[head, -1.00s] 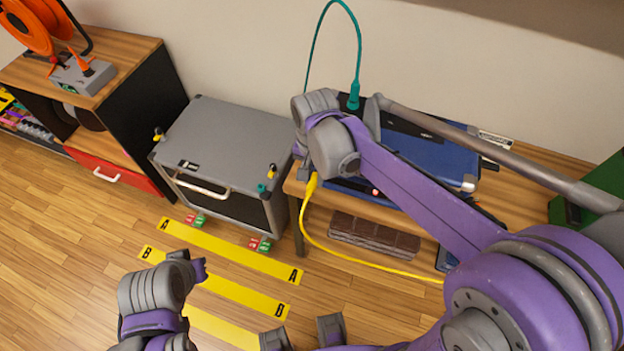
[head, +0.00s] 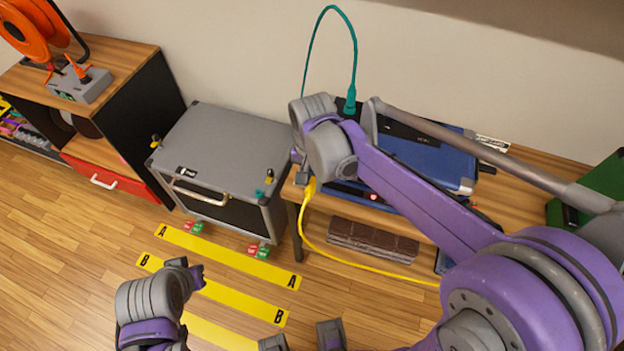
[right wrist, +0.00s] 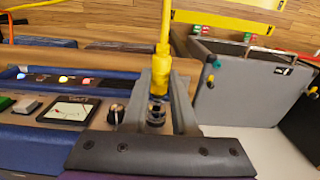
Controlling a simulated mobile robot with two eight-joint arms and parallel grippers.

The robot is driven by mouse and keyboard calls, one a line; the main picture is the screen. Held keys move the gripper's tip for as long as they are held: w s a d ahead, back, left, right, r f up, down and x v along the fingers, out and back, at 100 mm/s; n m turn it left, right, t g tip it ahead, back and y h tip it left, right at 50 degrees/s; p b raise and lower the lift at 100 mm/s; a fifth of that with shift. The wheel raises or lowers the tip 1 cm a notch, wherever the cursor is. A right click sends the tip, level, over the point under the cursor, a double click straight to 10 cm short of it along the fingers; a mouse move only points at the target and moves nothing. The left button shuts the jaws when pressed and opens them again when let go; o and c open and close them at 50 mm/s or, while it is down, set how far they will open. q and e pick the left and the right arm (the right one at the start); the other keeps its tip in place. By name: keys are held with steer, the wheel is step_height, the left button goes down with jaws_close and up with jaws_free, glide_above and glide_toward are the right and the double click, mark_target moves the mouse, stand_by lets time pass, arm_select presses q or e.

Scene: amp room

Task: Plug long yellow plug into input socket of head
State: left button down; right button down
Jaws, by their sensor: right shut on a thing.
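The long yellow plug (right wrist: 162,75) is upright between the fingers of my right gripper (right wrist: 160,105), which is shut on it. Its lower end is right at a round dark socket (right wrist: 155,112) on the blue head's panel. I cannot tell whether its tip is inside. In the head view the yellow plug (head: 309,188) hangs below my right wrist at the left end of the blue head (head: 430,165). My right arm hides part of the head. My left arm (head: 150,300) is at the lower left, its jaws unclear.
A grey cabinet (head: 220,140) with colored plugs stands left of the wooden table (head: 520,200). A yellow cable (head: 360,265) droops in front of the table. A teal cable (head: 352,60) arches above the head. Yellow strips (head: 225,255) lie on open floor.

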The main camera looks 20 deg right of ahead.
steer(key=shift+w+d, duration=0.55)
steer(key=shift+w, duration=0.25)
stand_by(1.5)
steer(key=c, duration=0.6)
jaws_free()
step_height(320, 180, up, 11)
steer(key=s+d+f+n+t, duration=0.1)
steer(key=s+f+n, duration=0.1)
steer(key=s, duration=0.3)
steer(key=s+d+f+n+t, duration=0.2)
steer(key=s+f, duration=0.3)
steer(key=s+d+f+n+t, duration=0.2)
steer(key=s+f, duration=0.1)
steer(key=s, duration=0.3)
steer(key=shift+d+f+n+p, duration=0.2)
steer(key=shift+f+n+p, duration=0.1)
steer(key=shift+p, duration=0.1)
